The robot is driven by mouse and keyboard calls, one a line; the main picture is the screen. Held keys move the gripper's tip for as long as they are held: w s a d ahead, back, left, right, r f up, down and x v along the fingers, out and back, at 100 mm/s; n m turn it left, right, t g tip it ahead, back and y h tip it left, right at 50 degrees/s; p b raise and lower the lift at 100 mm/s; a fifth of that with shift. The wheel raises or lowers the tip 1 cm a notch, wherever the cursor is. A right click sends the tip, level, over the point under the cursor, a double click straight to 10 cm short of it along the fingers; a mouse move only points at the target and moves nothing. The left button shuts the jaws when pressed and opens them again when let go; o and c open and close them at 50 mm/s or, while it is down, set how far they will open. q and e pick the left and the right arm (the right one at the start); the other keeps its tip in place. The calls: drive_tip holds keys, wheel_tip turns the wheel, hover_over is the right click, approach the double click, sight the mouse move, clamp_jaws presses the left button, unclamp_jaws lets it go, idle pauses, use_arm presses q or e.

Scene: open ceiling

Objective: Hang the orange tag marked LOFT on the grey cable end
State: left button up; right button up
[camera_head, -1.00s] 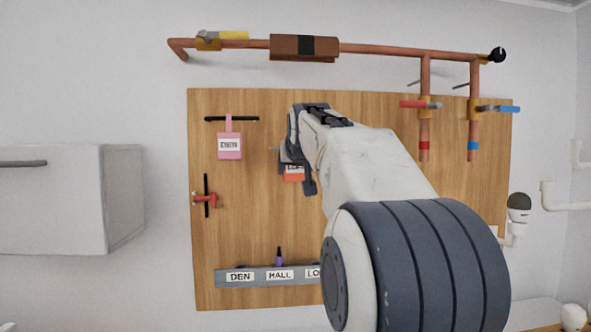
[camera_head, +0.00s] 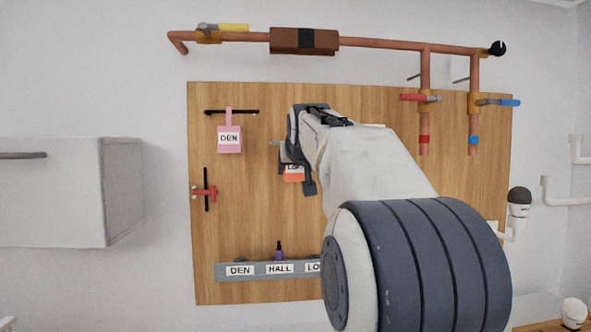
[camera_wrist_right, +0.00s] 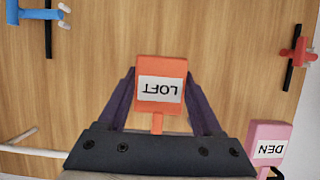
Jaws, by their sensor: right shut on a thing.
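The orange tag (camera_head: 293,173) marked LOFT is in my right gripper (camera_wrist_right: 158,98), in front of the wooden board. In the right wrist view the tag (camera_wrist_right: 161,68) stands between the two dark fingers, its lettering upside down and its narrow orange strip towards the palm. In the head view the gripper and forearm hide part of the tag. A pale grey rod (camera_wrist_right: 20,149) shows at the lower left of the right wrist view, apart from the tag; I cannot tell whether it is the grey cable end. My left gripper is out of view.
A pink DEN tag (camera_head: 229,138) hangs from a black bar at the board's upper left. A red fitting (camera_head: 205,193) sits below it. A grey label rail (camera_head: 258,271) runs along the board's bottom. Copper pipes (camera_head: 380,47) with valves cross above. My right arm hides the board's middle right.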

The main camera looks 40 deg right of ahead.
drive_tip(key=o, duration=1.4)
drive_tip(key=b+v, duration=0.1)
drive_tip(key=v, duration=1)
drive_tip(key=w+a+f+n+g+y+p, duration=0.2)
drive_tip(key=a+f+n+g+y+p, duration=0.4)
drive_tip(key=a+f, duration=1.55)
drive_tip(key=s+a+f+n+g+y, duration=0.25)
drive_tip(key=s+a+f+n, duration=0.25)
drive_tip(key=s+a+f, duration=0.6)
drive_tip(key=s+a+f+n+g, duration=0.1)
drive_tip(key=s+f, duration=0.2)
drive_tip(key=s, duration=0.3)
drive_tip(key=s+a+f+n+g+p, duration=0.1)
drive_tip(key=s+f+g, duration=0.1)
drive_tip(key=s, duration=0.5)
drive_tip(key=shift+s+f+n, duration=0.15)
drive_tip(key=shift+f+n, duration=0.25)
drive_tip(key=shift+f, duration=0.25)
